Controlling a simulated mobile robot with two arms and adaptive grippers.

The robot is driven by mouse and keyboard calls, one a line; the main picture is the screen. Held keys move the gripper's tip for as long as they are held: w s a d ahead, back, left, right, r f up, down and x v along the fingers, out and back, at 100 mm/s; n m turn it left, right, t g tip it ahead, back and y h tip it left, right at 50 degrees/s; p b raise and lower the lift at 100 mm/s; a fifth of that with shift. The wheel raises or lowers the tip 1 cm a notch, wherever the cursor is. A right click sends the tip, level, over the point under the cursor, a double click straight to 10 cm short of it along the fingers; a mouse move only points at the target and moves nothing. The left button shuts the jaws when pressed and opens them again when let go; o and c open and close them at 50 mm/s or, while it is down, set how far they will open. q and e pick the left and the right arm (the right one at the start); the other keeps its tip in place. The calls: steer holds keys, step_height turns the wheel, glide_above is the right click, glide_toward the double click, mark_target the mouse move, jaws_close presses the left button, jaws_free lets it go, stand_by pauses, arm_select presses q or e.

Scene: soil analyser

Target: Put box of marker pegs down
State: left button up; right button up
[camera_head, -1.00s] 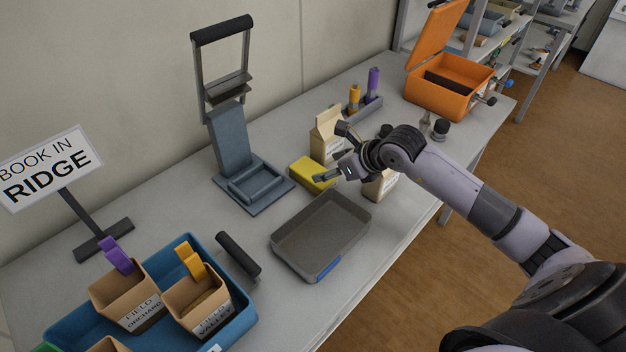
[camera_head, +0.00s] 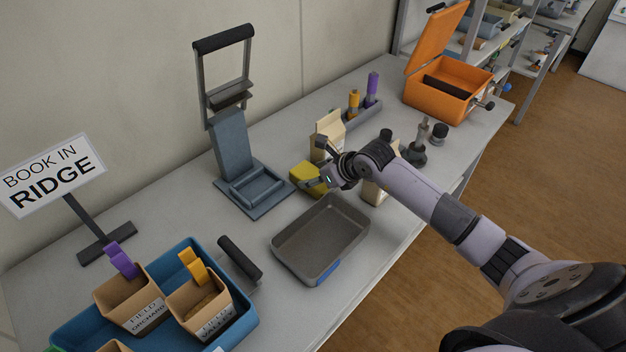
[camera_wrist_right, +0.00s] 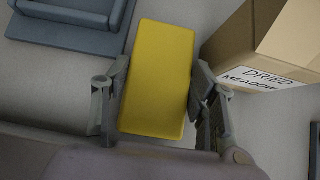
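A plain yellow box (camera_head: 303,174) lies on the table between the blue-grey press and the grey tray; I take it as the box of marker pegs. Its contents do not show. It also appears in the right wrist view (camera_wrist_right: 158,80). My right gripper (camera_head: 319,165) is at the box, its fingers spread. In the right wrist view, the fingers of my right gripper (camera_wrist_right: 160,92) stand on either side of the box, very close to its long sides, with a thin gap at the left. My left gripper is out of view.
A carton labelled dried meadow (camera_wrist_right: 262,50) stands close beside the right finger. The press (camera_head: 250,190) is left of the box, the empty grey tray (camera_head: 318,240) in front. A peg holder (camera_head: 364,117) and orange case (camera_head: 440,95) stand further back.

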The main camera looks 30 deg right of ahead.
steer(key=c, duration=0.7)
